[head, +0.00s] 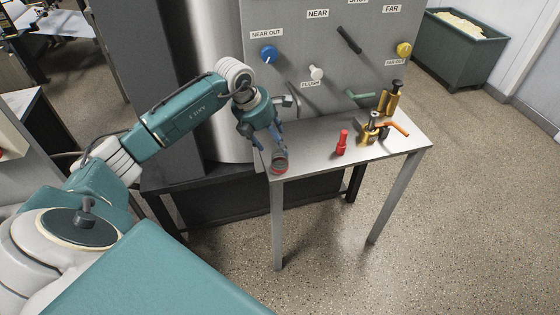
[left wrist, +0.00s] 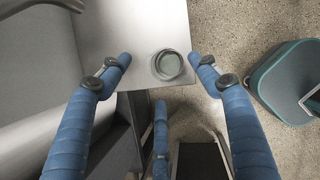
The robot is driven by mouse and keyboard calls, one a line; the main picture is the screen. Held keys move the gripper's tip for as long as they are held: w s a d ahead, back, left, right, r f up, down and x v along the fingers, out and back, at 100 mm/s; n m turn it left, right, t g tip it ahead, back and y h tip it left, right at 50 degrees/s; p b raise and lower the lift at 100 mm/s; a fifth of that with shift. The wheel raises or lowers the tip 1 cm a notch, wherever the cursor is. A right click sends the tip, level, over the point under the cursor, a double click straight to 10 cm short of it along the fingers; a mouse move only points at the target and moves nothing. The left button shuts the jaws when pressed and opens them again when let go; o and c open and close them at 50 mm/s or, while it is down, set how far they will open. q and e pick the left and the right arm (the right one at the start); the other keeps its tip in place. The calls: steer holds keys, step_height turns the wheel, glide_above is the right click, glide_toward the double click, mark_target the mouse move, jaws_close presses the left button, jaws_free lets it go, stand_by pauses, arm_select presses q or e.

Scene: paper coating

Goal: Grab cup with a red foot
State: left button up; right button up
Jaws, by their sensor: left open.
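The cup with a red foot (head: 279,162) stands at the near left corner of the small grey table (head: 310,160). It is grey with a red band at its bottom. In the left wrist view the cup (left wrist: 167,66) shows from above as a dark round rim at the table edge. My left gripper (head: 268,143) is open, with its blue fingers just above and beside the cup. In the left wrist view the open fingertips (left wrist: 160,61) lie on either side of the cup, and it is not gripped. My right gripper is in neither view.
A red bottle-like item (head: 342,143) stands mid-table. Brass fittings (head: 373,130) and an orange handle (head: 398,128) are at the right. A grey panel (head: 330,75) with knobs rises behind the table. The table's front edge is close to the cup.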

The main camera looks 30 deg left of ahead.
mark_target(280, 154)
arm_select(q)
steer(key=x, duration=0.2)
steer(key=p+x, duration=0.1)
steer(key=x, duration=0.1)
steer(key=p+x, duration=0.1)
steer(key=x, duration=0.1)
steer(key=shift+s+d+f, duration=0.2)
steer(key=shift+s+f, duration=0.05)
steer(key=shift+f, duration=0.2)
steer(key=shift+w+f, duration=0.1)
steer(key=shift+f, duration=0.25)
steer(key=c, duration=1.1)
steer(key=shift+r, duration=0.15)
steer(key=shift+c, duration=0.2)
